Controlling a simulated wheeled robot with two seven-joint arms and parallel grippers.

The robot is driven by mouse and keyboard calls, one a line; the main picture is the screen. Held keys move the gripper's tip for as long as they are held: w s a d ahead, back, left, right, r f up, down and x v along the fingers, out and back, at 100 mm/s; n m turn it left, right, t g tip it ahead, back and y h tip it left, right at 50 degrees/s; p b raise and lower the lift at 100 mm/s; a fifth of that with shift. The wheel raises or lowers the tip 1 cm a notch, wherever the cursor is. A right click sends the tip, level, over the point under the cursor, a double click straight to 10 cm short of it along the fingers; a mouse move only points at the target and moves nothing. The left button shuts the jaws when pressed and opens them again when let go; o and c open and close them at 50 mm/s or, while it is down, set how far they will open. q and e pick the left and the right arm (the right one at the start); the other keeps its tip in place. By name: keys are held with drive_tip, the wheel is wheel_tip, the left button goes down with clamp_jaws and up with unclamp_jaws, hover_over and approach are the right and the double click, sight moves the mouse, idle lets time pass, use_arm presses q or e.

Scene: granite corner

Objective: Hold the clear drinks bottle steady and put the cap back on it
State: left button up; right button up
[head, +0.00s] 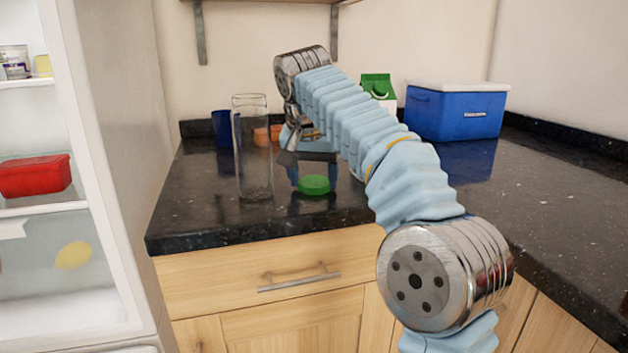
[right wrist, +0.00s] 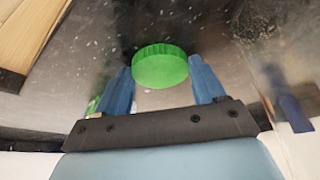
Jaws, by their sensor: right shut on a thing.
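The clear drinks bottle (head: 252,150) stands upright and open at the top on the dark counter, left of my right arm in the head view. The green cap (head: 314,185) shows just below my right gripper (head: 308,160). In the right wrist view the cap (right wrist: 160,66) sits between the two blue fingertips of my right gripper (right wrist: 163,75), which is shut on it. The cap is low over the counter, to the right of the bottle and apart from it. In the head view, whether the cap touches the counter is hard to tell. My left gripper is not in view.
A blue cup (head: 221,129) and an orange thing (head: 262,136) stand behind the bottle. A green-topped carton (head: 378,86) and a blue cooler (head: 456,112) stand at the back right. An open fridge (head: 88,180) is at left. The right counter (head: 560,200) is clear.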

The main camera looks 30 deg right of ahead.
sight(315, 179)
drive_tip(key=shift+r, duration=0.15)
drive_tip(key=shift+r, duration=0.25)
wheel_tip(315, 179, up, 3)
drive_tip(key=shift+f+p, duration=0.2)
drive_tip(key=shift+p, duration=0.85)
drive_tip(key=s+a+r+p, duration=0.1)
drive_tip(key=s+a+r, duration=0.7)
drive_tip(key=s, duration=0.3)
drive_tip(key=shift+s+r, duration=0.2)
drive_tip(key=shift+r, duration=0.6)
